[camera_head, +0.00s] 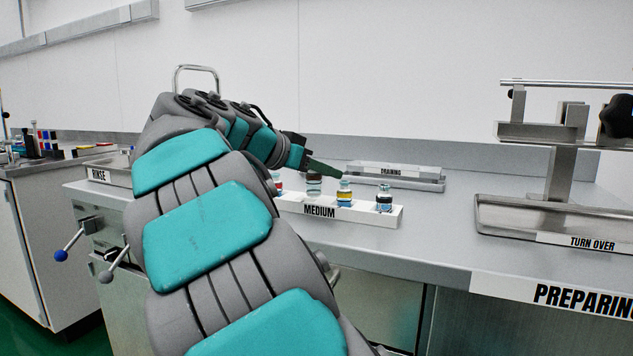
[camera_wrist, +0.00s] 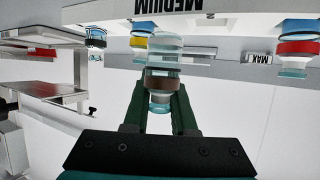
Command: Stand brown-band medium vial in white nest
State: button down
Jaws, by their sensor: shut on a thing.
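The brown-band vial (camera_wrist: 164,72) is between my gripper's fingers (camera_wrist: 160,105) in the wrist view, which is upside down. The fingers are shut on it near its neck and brown band. In the head view the brown-band vial (camera_head: 314,184) shows at the white MEDIUM block (camera_head: 358,214), just below my gripper (camera_head: 325,168). It looks upright. I cannot tell whether its base rests in the block or hangs slightly above. No separate white nest can be made out; the MEDIUM block is the white holder in view.
A red-band vial (camera_wrist: 298,47), a yellow-band vial (camera_head: 344,194) and a dark-band vial (camera_head: 384,199) stand in the MEDIUM block beside the held vial. The TURN OVER stand (camera_head: 560,180) is at right. Counter between them is clear.

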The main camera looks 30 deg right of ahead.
jog(key=shift+w+d+f+p, duration=0.1)
jog(key=shift+w+d, duration=0.15)
jog(key=shift+w, duration=0.65)
jog(key=shift+w+d+f+p, duration=0.1)
jog(key=shift+w+d+p, duration=0.1)
jog(key=shift+w, duration=0.7)
jog(key=shift+w+d+p, duration=0.1)
jog(key=shift+w+d, duration=0.15)
jog(key=shift+w, duration=0.65)
jog(key=shift+f, duration=1.8)
jog(key=c, duration=0.7)
grip_release()
jog(key=shift+r, duration=0.15)
jog(key=v, duration=1.1)
jog(key=shift+s+a+b, duration=0.15)
jog(key=shift+a+b, duration=0.25)
